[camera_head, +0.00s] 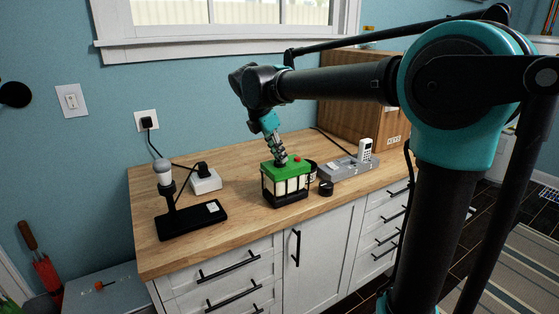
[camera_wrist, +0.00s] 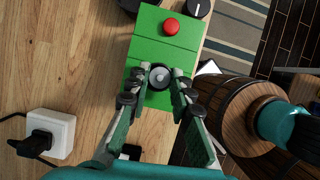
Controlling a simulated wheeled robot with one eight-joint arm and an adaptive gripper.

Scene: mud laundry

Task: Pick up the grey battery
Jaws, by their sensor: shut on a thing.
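The grey battery (camera_wrist: 160,75) shows end-on as a round grey disc between my fingertips in the wrist view. My gripper (camera_wrist: 161,82) is shut on it, with one finger on each side. Below it is the green top (camera_wrist: 147,52) of a box-like device with a red button (camera_wrist: 171,26). In the head view my gripper (camera_head: 281,158) points down at the green-topped device (camera_head: 286,183), which has pale panels and a dark base. The battery is hidden by the fingers there. I cannot tell whether it touches the green top.
A lamp on a black base (camera_head: 192,220) and a white box with a plug (camera_head: 205,181) stand to the left on the wooden counter (camera_head: 240,160). A small black knob-like piece (camera_head: 326,188) and a grey unit with a white handset (camera_head: 348,167) are to the right. A brown box stands behind.

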